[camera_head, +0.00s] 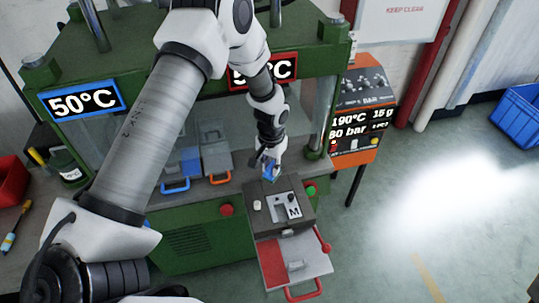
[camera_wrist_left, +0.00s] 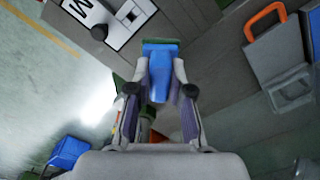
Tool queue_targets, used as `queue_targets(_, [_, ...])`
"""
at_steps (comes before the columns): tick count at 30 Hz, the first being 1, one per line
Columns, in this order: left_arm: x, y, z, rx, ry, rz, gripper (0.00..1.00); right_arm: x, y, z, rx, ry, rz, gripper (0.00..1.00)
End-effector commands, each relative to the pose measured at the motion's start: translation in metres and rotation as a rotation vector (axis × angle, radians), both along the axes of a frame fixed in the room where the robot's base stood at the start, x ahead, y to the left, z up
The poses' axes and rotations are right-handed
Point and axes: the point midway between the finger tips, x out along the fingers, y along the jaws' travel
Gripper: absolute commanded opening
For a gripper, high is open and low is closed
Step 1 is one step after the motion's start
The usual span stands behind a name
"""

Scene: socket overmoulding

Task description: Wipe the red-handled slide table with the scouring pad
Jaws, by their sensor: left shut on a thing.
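My left gripper (camera_head: 267,166) is shut on the blue grip of the scouring pad (camera_head: 270,173). In the left wrist view the gripper (camera_wrist_left: 160,88) holds the blue grip (camera_wrist_left: 160,72), with the dark green pad face (camera_wrist_left: 160,43) at its far end. The pad is at the back edge of the dark grey block with an M plate (camera_head: 290,207); I cannot tell whether it touches. The slide table (camera_head: 312,264), white and red with a red handle (camera_head: 304,292), sticks out in front below this block. My right gripper is not in view.
The green press carries a blue 50°C sign (camera_head: 83,100). Blue-handled (camera_head: 175,187) and orange-handled (camera_head: 220,179) slides lie to the left. Red (camera_head: 226,209) and green (camera_head: 310,190) buttons flank the block.

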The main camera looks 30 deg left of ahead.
Motion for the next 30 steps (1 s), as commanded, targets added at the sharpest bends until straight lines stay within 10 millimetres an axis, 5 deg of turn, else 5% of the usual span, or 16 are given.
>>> queue_targets(9, [0.001,-0.004,0.027,0.0,-0.001,-0.001,0.0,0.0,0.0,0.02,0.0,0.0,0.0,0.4])
queue_targets(26, [0.001,-0.004,0.026,0.0,0.0,-0.001,0.0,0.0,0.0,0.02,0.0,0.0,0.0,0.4])
queue_targets(30, [0.0,-0.015,0.016,-0.002,0.001,-0.01,0.0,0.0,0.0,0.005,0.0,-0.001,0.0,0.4])
